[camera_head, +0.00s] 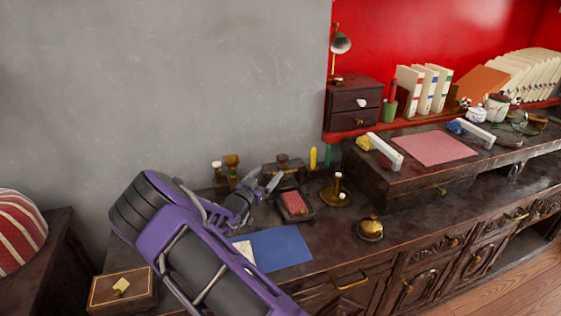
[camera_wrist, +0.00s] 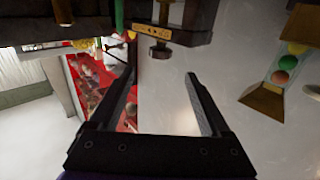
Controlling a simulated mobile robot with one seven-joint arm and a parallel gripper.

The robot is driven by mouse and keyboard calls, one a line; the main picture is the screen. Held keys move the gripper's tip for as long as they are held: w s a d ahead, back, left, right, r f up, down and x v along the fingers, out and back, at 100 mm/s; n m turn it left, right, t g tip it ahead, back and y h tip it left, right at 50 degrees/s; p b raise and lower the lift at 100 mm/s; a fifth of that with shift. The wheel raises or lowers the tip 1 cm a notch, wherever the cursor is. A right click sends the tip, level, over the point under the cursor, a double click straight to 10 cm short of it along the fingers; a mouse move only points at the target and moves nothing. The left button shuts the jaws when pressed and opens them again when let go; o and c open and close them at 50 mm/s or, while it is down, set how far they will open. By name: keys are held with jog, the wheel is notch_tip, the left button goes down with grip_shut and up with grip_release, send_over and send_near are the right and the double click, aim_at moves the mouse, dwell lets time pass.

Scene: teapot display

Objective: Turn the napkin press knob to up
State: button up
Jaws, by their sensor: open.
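The napkin press appears to be the small dark stand (camera_head: 284,172) with a round knob on top, near the wall in the head view. A red padded piece (camera_head: 294,203) lies just in front of it. In the wrist view a dark round knob (camera_wrist: 160,50) hangs below a brass plate (camera_wrist: 165,33) on a dark block; this is probably the press knob. My gripper (camera_head: 264,180) is open beside the press, its fingers pointing toward it. In the wrist view the knob is beyond and roughly between the open fingertips (camera_wrist: 161,76), apart from them. The knob's setting is unclear.
A brass candlestick (camera_head: 337,190) and brass bell (camera_head: 370,228) stand right of the press. A blue mat (camera_head: 273,249) lies in front. The grey wall is close behind.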

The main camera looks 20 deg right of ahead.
aim_at(280, 160)
jog(key=x, duration=0.9)
jog(key=shift+w+d+b, duration=0.2)
jog(key=shift+w+b, duration=0.05)
jog(key=shift+b, duration=0.1)
jog(key=shift+c, duration=0.3)
grip_shut()
